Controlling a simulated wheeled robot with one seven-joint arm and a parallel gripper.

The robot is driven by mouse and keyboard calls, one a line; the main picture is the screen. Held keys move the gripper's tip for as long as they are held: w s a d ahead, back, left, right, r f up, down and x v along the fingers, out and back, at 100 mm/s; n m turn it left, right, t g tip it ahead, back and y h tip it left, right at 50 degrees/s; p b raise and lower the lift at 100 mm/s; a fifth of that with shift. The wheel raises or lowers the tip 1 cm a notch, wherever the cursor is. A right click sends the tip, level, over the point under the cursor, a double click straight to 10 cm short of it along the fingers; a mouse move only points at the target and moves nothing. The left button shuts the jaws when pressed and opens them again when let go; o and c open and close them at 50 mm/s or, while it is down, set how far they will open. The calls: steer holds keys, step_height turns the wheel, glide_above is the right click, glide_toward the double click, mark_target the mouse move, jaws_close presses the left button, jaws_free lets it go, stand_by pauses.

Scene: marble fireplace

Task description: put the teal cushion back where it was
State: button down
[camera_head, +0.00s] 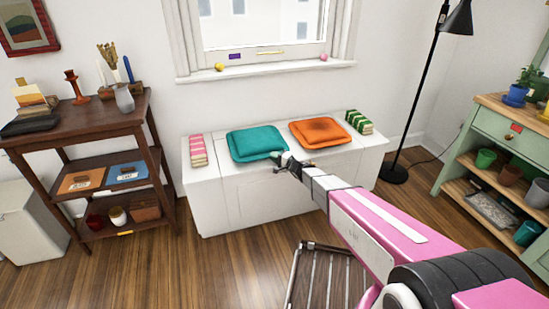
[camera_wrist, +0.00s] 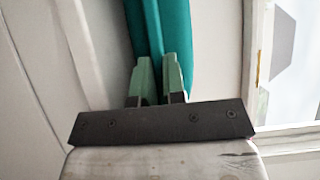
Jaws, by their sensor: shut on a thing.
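The teal cushion (camera_head: 256,142) lies flat on the left half of the white bench (camera_head: 225,199) under the window, between a pink striped stack and the orange cushion. My gripper (camera_head: 281,157) is at its front right corner, its fingers pointing at the cushion. In the wrist view the green fingers (camera_wrist: 159,78) are closed on the edge of the teal cushion (camera_wrist: 178,40). The far part of the cushion runs out of that view at the top.
An orange cushion (camera_head: 319,131) sits to the right on the bench. A pink striped stack (camera_head: 198,150) and a green striped stack (camera_head: 359,122) stand at the ends. A slatted rack (camera_head: 325,279) is on the floor in front. A black lamp (camera_head: 394,172) stands at right.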

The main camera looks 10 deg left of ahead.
steer(key=c, duration=1.2)
jaws_free()
steer(key=shift+r, duration=0.15)
steer(key=s+d+r+n+g+h, duration=0.1)
steer(key=s+d+h, duration=0.4)
steer(key=d, duration=0.9)
steer(key=s+d+r+n+g+h, duration=0.2)
steer(key=s+d+g+h, duration=0.2)
steer(key=s+d, duration=0.7)
steer(key=s+d+r+n+g+h, duration=0.1)
steer(key=s+d+h, duration=0.6)
steer(key=d, duration=1.2)
steer(key=shift+s+d+r+n+g, duration=0.25)
steer(key=shift+s+r+n+g, duration=0.15)
steer(key=shift+s+r+g, duration=0.35)
